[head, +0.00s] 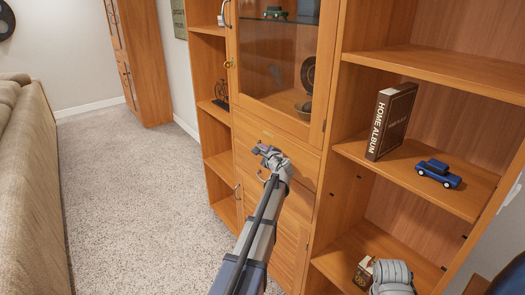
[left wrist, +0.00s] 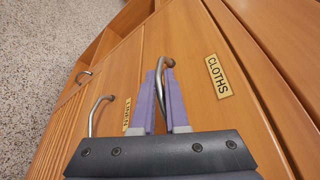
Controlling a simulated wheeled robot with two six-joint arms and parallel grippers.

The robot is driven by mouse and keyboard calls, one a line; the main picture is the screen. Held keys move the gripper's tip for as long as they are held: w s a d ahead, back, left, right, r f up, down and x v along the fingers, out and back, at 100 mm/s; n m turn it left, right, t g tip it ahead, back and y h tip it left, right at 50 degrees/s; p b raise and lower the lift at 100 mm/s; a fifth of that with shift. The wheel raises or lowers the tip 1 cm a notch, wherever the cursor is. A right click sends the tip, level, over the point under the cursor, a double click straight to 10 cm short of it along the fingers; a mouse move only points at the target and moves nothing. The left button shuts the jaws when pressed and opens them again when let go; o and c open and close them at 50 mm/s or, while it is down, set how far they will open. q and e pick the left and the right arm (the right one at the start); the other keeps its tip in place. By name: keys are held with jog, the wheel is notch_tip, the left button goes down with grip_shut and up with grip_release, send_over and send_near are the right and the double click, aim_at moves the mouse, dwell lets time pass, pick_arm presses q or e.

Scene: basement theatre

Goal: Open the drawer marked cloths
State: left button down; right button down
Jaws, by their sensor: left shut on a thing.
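The cloths drawer (head: 302,156) is a wooden front under the glass door of the tall cabinet. Its CLOTHS label (left wrist: 218,77) is clear in the left wrist view. The drawer front looks flush with the cabinet, with no gap that I can make out. My left gripper (head: 265,152) is at this front. In the left wrist view its purple fingers (left wrist: 160,72) are shut on the curved metal drawer handle (left wrist: 168,62). In the head view the gripper hides most of the handle.
Below, a cupboard door has another handle (left wrist: 97,112) and a label (left wrist: 127,113). The glass door (head: 282,62) is above. Open shelves to the right hold a Home Album book (head: 391,122) and a blue toy car (head: 438,173). A sofa (head: 25,190) stands left, with clear carpet (head: 130,190) between.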

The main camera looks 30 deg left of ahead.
pick_arm(q)
jog(key=shift+s, duration=0.1)
dwell(0.7)
jog(key=s+a, duration=0.4)
jog(key=s, duration=0.6)
jog(key=s+a, duration=0.4)
jog(key=s, duration=0.5)
jog(key=shift+s, duration=0.4)
jog(key=shift+a, duration=0.1)
jog(key=c, duration=0.9)
grip_release()
jog(key=p+v, duration=0.1)
jog(key=v, duration=0.6)
jog(key=shift+s+d+r+p, duration=0.1)
jog(key=shift+s+d+p, duration=0.15)
jog(key=shift+p, duration=0.1)
